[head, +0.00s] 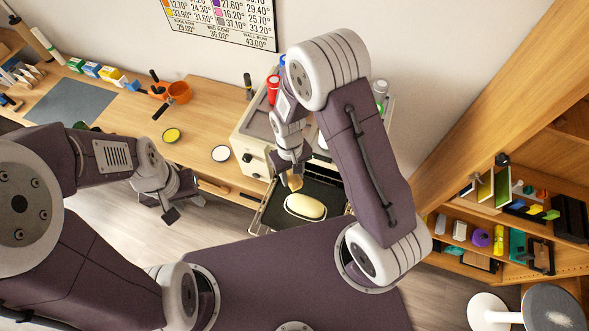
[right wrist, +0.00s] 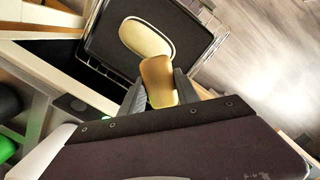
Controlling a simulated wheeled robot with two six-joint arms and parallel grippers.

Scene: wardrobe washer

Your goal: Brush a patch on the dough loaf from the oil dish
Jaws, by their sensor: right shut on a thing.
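The pale oval dough loaf (head: 305,206) lies in a dark tray (head: 272,217) that sticks out at the front of a white cabinet. My right gripper (head: 293,178) is shut on a tan brush (head: 295,183), just above and behind the loaf. In the right wrist view the brush (right wrist: 158,80) sits between the fingers and overlaps the near edge of the loaf (right wrist: 145,37); I cannot tell whether they touch. A yellow-filled dish (head: 171,135), apparently the oil dish, stands on the wooden counter. My left gripper (head: 184,207) is open and empty in front of the counter.
A second, pale dish (head: 221,153) with a dark rim stands near the cabinet (head: 250,135). Shelves (head: 505,225) with small items stand at the right.

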